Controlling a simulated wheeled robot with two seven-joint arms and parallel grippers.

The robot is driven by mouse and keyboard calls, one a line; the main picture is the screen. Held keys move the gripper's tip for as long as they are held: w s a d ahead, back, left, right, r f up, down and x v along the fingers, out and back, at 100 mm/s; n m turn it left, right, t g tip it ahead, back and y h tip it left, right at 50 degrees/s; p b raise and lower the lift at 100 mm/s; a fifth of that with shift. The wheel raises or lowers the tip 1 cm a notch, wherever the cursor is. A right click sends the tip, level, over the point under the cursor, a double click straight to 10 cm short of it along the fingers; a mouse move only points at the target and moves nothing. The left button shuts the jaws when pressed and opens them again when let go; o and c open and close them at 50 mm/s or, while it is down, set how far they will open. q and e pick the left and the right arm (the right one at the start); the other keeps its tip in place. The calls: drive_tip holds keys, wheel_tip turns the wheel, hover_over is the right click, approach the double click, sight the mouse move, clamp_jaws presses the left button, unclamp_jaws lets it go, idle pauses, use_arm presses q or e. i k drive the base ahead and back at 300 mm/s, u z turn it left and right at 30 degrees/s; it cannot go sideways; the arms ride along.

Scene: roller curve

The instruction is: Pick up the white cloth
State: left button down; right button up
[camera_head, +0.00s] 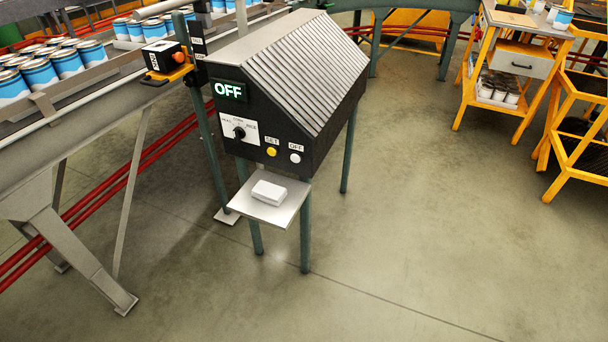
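The white cloth (269,192) looks like a small folded white block. It lies on a pale square shelf (284,213) that juts out from the front of a dark control box. The shelf is below the box's buttons, and the cloth sits near its middle with bare shelf around it. Neither of my grippers is in view, and nothing touches the cloth.
The control box (310,120) has a green OFF display (230,90), a knob (239,132) and two buttons, above the shelf. A conveyor (90,95) with blue-and-white cans stands at left. A yellow workbench (515,60) is at right. Floor in front is clear.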

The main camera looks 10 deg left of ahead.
sight(270, 193)
drive_tip(key=u, duration=0.45)
drive_tip(key=i, duration=1.1)
drive_tip(key=u, duration=0.85)
